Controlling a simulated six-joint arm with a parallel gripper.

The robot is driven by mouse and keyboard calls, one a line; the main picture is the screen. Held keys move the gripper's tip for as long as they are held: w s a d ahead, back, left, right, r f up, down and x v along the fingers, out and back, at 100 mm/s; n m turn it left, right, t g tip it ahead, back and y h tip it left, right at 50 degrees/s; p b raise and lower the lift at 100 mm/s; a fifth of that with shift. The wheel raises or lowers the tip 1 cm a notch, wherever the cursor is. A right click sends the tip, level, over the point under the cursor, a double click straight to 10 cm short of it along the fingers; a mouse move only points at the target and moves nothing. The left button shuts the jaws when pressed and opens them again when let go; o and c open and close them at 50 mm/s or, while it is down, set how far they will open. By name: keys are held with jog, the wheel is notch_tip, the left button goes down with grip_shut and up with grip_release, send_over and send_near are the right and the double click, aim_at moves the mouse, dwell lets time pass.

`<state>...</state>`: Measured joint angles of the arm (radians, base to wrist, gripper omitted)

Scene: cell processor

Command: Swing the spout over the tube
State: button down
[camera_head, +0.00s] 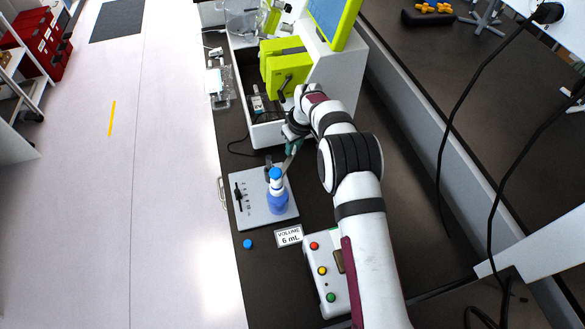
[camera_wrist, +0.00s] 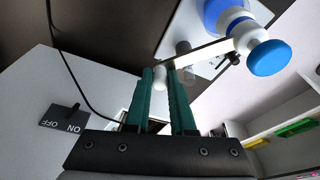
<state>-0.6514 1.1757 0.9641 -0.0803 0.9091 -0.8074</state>
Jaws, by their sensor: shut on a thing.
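The blue dispenser bottle (camera_head: 278,204) with a white neck and blue top stands upright on a light plate (camera_head: 246,212). Its pale spout (camera_head: 289,163) points up the picture toward my gripper (camera_head: 293,146). In the wrist view the spout (camera_wrist: 205,52) runs left from below the blue top (camera_wrist: 268,57) to a white nozzle end at the green fingertips (camera_wrist: 161,76). My gripper is shut on the spout near this end. A small greyish upright piece behind the spout (camera_wrist: 184,48) may be the tube; I cannot tell surely. The nozzle appears to its left in that view.
A blue cap (camera_head: 247,243) and a "VOLUME 6 mL" sign (camera_head: 288,236) lie near the plate. A button box (camera_head: 326,272) stands at the lower right. A white and green machine (camera_head: 287,67) stands beyond my gripper. An ON/OFF switch (camera_wrist: 65,118) shows in the wrist view.

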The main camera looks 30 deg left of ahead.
jog(key=shift+s+a+f+n, duration=0.2)
jog(key=shift+a+f+n, duration=0.2)
jog(key=shift+n, duration=0.2)
jog(key=a+n, duration=0.1)
jog(key=s+a+n+g, duration=0.1)
jog(key=a+n, duration=0.1)
jog(key=shift+s+a, duration=0.45)
jog(key=shift+a, duration=0.2)
jog(key=shift+s+a, duration=0.4)
jog(key=shift+a, duration=0.25)
jog(key=c, duration=0.8)
grip_release()
jog(key=shift+o, duration=0.2)
jog(key=a+v, duration=0.1)
jog(key=v, duration=0.5)
jog(key=shift+w+a+r, duration=0.15)
jog(key=shift+w+r, duration=0.1)
jog(key=shift+r, duration=0.1)
